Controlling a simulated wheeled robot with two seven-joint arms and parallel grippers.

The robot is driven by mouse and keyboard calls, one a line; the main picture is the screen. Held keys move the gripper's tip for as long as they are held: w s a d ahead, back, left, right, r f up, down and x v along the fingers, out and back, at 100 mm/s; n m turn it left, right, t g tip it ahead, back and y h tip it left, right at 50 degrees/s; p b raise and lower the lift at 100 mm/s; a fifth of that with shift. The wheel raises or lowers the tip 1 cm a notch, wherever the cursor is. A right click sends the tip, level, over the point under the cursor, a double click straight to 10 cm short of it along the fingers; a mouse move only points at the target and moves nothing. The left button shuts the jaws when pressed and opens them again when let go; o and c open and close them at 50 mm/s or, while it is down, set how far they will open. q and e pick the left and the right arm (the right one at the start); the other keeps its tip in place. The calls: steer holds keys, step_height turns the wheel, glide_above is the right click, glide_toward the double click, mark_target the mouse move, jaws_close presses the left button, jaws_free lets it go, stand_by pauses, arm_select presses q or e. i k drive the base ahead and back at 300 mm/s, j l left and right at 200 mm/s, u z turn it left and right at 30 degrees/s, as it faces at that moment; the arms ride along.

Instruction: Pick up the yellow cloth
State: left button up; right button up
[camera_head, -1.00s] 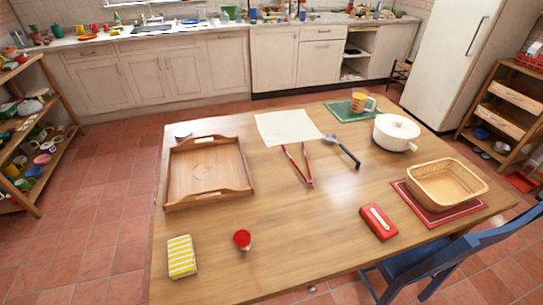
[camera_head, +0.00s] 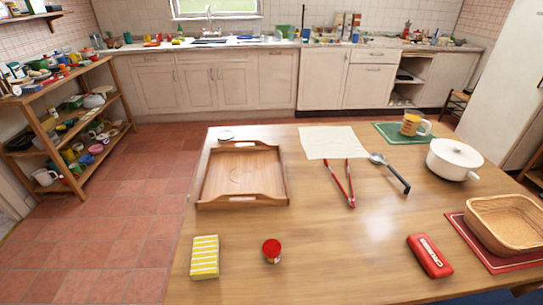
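The yellow cloth (camera_head: 205,257) is a folded cloth with yellow and white stripes. It lies flat on the wooden table (camera_head: 330,262), near the table's left edge at the front. A small red-topped container (camera_head: 272,250) stands a little to its right, apart from it. Nothing covers the cloth. Neither of my grippers shows in the head view.
Behind the cloth is a wooden tray (camera_head: 242,201). Red tongs (camera_head: 350,186), a ladle (camera_head: 392,173), a white sheet (camera_head: 333,142), a white pot (camera_head: 453,160), a wicker basket (camera_head: 505,222) and a red case (camera_head: 429,256) lie farther right. Floor left of the table is clear.

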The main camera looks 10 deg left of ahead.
mark_target(205, 264)
steer(key=u, duration=1)
